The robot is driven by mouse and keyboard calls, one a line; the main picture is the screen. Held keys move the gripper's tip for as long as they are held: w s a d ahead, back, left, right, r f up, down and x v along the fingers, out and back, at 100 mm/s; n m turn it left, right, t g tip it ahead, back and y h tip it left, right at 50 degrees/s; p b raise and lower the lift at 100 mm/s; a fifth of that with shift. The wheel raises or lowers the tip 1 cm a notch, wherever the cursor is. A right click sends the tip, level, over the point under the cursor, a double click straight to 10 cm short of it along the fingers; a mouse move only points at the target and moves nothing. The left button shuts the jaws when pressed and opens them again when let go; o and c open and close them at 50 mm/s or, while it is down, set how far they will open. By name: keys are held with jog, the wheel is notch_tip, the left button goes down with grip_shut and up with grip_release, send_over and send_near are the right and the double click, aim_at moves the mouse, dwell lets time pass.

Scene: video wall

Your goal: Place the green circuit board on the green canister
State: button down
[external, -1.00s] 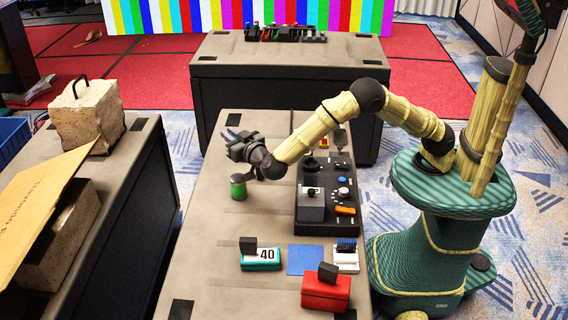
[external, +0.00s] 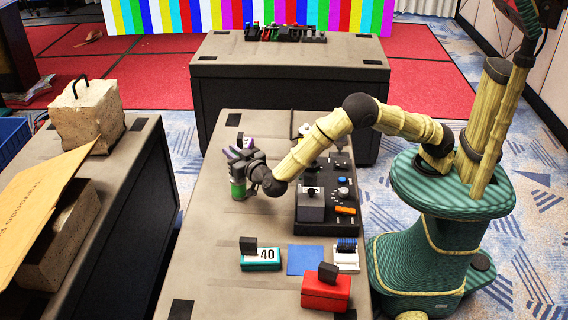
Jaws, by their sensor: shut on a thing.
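The green canister (external: 238,190) stands upright on the near table, left of the black control panel; its top is hidden behind my gripper. My gripper (external: 238,157) is right at the canister's top, its fingers close over it. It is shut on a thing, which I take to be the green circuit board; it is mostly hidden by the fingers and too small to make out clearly. I cannot tell whether it touches the canister. No other green board shows on the table.
The black control panel (external: 326,216) lies under and right of my forearm. A teal box marked 40 (external: 260,260), a blue square (external: 305,260), a white-and-blue part (external: 346,256) and a red box (external: 325,291) are at the front. The table left of the canister is clear.

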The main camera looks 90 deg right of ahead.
jog(key=shift+f, duration=1.8)
jog(key=shift+f, duration=0.15)
jog(key=c, duration=1.4)
grip_release()
